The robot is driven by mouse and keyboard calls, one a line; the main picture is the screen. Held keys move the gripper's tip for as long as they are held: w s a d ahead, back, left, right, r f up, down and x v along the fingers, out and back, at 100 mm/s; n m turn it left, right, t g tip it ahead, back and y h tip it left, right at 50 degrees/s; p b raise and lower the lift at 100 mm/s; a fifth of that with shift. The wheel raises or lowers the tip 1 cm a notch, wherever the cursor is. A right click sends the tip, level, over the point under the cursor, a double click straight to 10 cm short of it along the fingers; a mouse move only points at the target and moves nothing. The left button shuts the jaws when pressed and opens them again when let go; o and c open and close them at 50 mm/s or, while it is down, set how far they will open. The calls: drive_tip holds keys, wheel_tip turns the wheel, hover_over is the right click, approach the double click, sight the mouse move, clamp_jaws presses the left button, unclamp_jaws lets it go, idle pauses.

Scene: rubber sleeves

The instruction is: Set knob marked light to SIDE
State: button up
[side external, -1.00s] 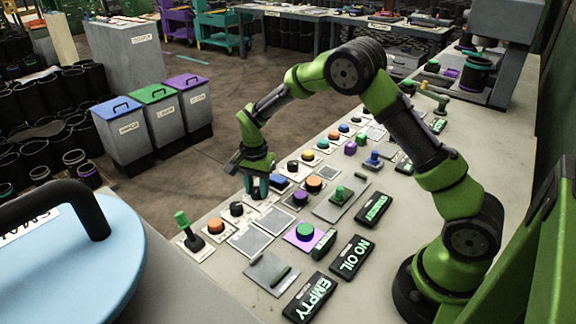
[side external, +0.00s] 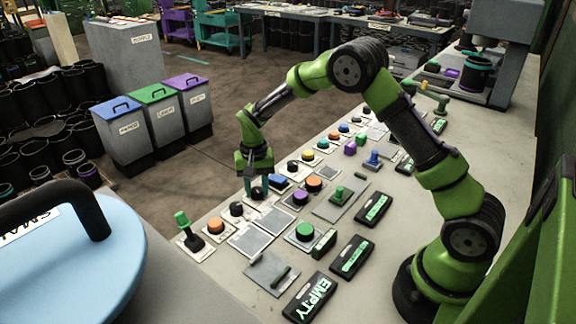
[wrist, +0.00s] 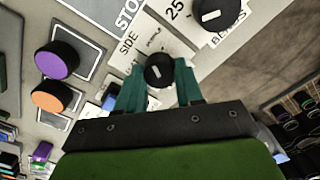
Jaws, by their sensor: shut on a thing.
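My gripper (wrist: 160,88) is shut on a small black knob (wrist: 159,70), with one teal finger on each side. The knob has a short white mark on its face; the exact heading is hard to read. It sits on a white plate (wrist: 128,65) with the word SIDE printed to the upper left of the knob; another word above it is too small to read. In the side view my gripper (side external: 257,188) points down at the row of knobs along the panel's far edge, and its fingers mostly hide the knob. I cannot read the word "light".
Another black knob (wrist: 208,12) marked 25 is close by at upper right. Purple (wrist: 57,59) and orange (wrist: 56,96) buttons lie to the left. A green lever (side external: 187,230) stands upright nearby. Bins (side external: 122,125) stand beyond the table edge.

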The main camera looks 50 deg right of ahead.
sight(260, 192)
drive_tip(key=n, duration=0.5)
drive_tip(key=shift+n, duration=0.3)
idle(0.4)
drive_tip(key=o, duration=1)
drive_tip(key=shift+o, duration=0.2)
wheel_tip(260, 192, up, 17)
drive_tip(key=shift+w, duration=0.1)
drive_tip(key=s+a+r+t+y, duration=0.1)
drive_tip(key=s+a+r+t, duration=0.1)
drive_tip(key=s, duration=1)
drive_tip(key=s+a+r+m+t+y, duration=0.1)
drive_tip(key=s+r+t, duration=0.3)
drive_tip(key=s, duration=0.9)
drive_tip(key=shift+s+a+r+t, duration=0.25)
drive_tip(key=shift+a+t, duration=0.35)
